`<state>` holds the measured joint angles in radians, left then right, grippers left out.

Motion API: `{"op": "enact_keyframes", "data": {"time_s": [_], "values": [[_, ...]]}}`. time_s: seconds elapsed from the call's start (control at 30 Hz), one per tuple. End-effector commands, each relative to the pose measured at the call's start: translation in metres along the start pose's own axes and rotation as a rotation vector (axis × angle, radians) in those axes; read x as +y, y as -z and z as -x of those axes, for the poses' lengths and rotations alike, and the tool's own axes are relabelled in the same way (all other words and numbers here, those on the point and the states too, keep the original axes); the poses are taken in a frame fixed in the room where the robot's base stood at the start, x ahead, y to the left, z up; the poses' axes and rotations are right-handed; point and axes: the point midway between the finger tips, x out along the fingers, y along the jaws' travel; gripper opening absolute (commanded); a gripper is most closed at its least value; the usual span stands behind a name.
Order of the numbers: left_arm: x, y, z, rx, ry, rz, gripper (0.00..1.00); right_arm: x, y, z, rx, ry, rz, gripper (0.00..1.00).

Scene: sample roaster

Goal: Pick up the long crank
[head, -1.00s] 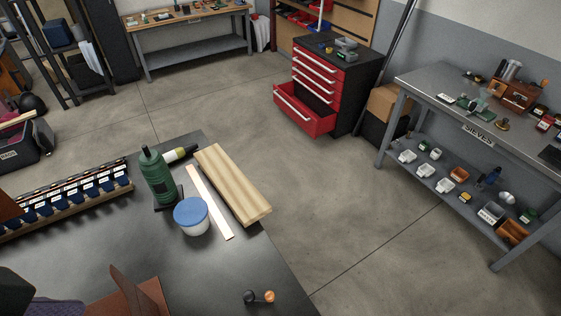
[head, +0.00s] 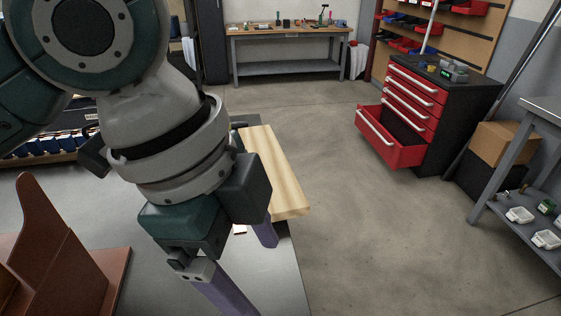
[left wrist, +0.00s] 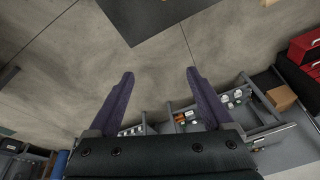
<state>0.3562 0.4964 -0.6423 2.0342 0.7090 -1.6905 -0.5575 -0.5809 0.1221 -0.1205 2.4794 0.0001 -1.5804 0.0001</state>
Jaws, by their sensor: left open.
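I cannot make out the long crank in either view now; it may be hidden behind my left arm or out of frame. A dark corner, probably the workbench, shows at the top of that view. My right gripper is not in view.
A pale wooden board (head: 272,165) lies on the bench beside my left gripper. A reddish-brown stand (head: 60,255) is at left. Clear floor lies between bench and cabinet.

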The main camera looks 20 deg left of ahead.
Motion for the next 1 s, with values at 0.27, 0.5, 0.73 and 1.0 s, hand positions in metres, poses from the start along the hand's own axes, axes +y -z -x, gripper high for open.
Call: {"op": "enact_keyframes", "data": {"time_s": [0.27,0.5,0.73,1.0], "values": [[-0.02,-0.062,-0.119,-0.112,-0.056,-0.209,0.84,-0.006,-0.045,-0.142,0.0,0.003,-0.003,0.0],[-0.039,-0.117,-0.186,-0.194,-0.112,-0.316,0.84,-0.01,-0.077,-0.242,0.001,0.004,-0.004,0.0],[-0.051,-0.153,-0.217,-0.23,-0.152,-0.357,0.84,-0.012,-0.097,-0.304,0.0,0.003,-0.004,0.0],[-0.052,-0.165,-0.227,-0.236,-0.168,-0.366,0.84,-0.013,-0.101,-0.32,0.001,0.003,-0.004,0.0]]}}
